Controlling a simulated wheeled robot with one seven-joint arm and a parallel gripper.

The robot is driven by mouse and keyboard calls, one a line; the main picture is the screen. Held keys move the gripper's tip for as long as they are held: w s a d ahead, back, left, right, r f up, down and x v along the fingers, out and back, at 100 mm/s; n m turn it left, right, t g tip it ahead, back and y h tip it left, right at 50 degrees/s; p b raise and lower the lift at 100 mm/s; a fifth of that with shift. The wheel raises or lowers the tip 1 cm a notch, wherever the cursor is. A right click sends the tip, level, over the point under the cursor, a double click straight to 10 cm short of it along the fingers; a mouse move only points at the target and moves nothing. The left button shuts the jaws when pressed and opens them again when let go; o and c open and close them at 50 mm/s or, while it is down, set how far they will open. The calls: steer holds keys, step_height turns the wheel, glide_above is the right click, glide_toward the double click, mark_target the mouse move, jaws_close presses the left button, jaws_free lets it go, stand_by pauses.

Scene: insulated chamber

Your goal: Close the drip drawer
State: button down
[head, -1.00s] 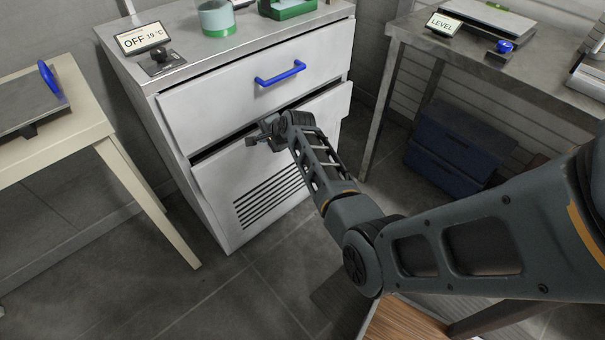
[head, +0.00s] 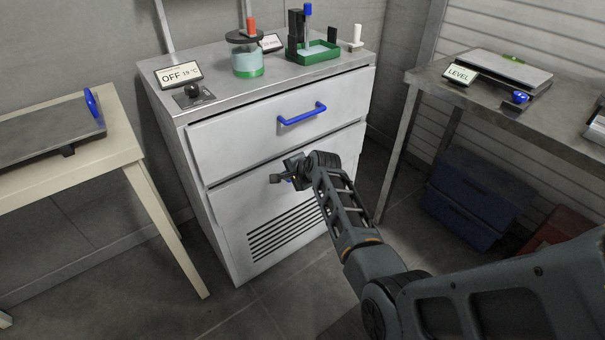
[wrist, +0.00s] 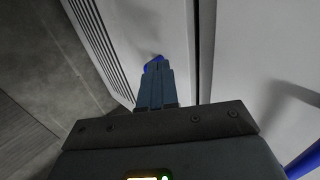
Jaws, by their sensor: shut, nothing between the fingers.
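A white cabinet has two stacked drawer fronts. The lower drawer front (head: 235,215), with a slotted vent, looks nearly flush with the upper one; only a thin dark seam shows between them. The upper drawer front (head: 230,140) has a blue bar handle (head: 302,115). My gripper (head: 279,179) is shut and empty at the upper part of the lower front. In the wrist view its closed fingers (wrist: 156,88) point at that front, with a bit of blue handle (wrist: 154,61) at their tips. Most of this handle is hidden, and I cannot tell whether the fingers touch it.
On the cabinet top stand an OFF 19 °C display (head: 179,74), a jar (head: 247,62) and a green tray (head: 312,52). A cream table (head: 120,150) is at left, a metal bench (head: 430,85) at right. Dark blue bins (head: 475,200) sit beneath the bench.

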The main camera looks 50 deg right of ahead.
steer(key=p+v, duration=0.1)
steer(key=v, duration=0.7)
steer(key=shift+s+a, duration=0.1)
steer(key=shift+s, duration=0.05)
steer(key=s+a+n+t, duration=0.1)
steer(key=s+a+n, duration=0.3)
steer(key=s, duration=0.3)
steer(key=s+a+n+h, duration=0.1)
steer(key=s+a+n, duration=0.25)
steer(key=s, duration=0.35)
steer(key=s+a+n+t, duration=0.1)
steer(key=s+a+n, duration=0.35)
steer(key=s, duration=0.25)
steer(key=s+a+r+n+t+y, duration=0.3)
steer(key=s+a+r+n, duration=0.6)
steer(key=s+a+r, duration=0.7)
steer(key=shift+s+a+r+t+y, duration=0.2)
steer(key=shift+s+r+t+y, duration=0.15)
steer(key=shift+s+r, duration=0.65)
steer(key=shift+f, duration=0.1)
